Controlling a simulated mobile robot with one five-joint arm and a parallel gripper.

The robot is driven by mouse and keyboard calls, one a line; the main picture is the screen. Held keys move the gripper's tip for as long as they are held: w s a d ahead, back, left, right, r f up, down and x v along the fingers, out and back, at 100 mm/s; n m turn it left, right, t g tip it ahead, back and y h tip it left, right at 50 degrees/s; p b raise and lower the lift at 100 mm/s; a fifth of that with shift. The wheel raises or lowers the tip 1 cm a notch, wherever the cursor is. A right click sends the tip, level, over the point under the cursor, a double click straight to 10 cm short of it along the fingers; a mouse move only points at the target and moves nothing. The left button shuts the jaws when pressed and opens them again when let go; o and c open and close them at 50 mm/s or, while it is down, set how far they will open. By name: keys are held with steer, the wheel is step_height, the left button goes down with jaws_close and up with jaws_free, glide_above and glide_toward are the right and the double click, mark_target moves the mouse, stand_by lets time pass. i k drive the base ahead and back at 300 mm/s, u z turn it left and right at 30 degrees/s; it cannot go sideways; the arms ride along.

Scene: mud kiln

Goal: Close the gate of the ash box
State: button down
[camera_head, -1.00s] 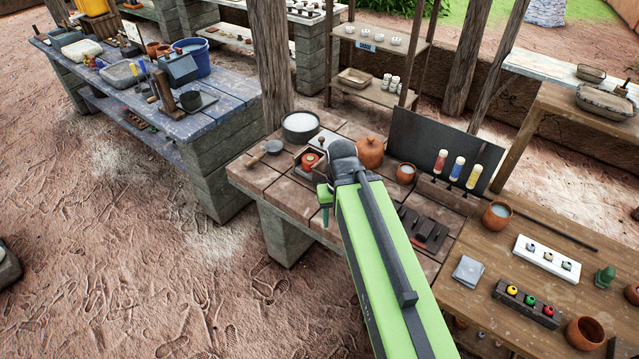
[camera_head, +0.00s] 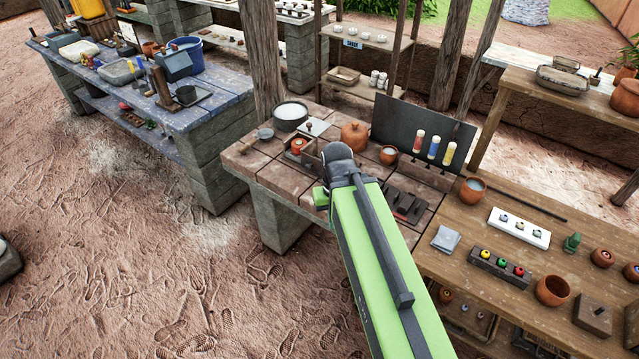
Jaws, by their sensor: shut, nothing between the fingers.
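A small grey-brown box (camera_head: 286,158) with a round red-orange thing (camera_head: 297,146) in or on it stands on the brick-topped table. It may be the ash box, but its gate cannot be made out clearly. A light plate with a dark red knob (camera_head: 310,127) is just behind it. My green arm rises from the bottom of the view, and its dark joint ends just right of the box, covering part of the table. My gripper is hidden behind the arm, so its fingers do not show.
A pan of white stuff (camera_head: 291,114), a lidded clay pot (camera_head: 354,135) and a clay cup (camera_head: 389,155) stand around the box. A wooden post (camera_head: 265,60) rises behind the table. A wooden counter (camera_head: 470,225) with small items adjoins it at right. Bare ground lies in front.

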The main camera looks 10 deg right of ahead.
mark_target(310, 164)
steer(key=z, duration=0.9)
steer(key=k, duration=0.1)
steer(key=u, duration=1.85)
steer(key=i, duration=0.65)
steer(key=z, duration=0.1)
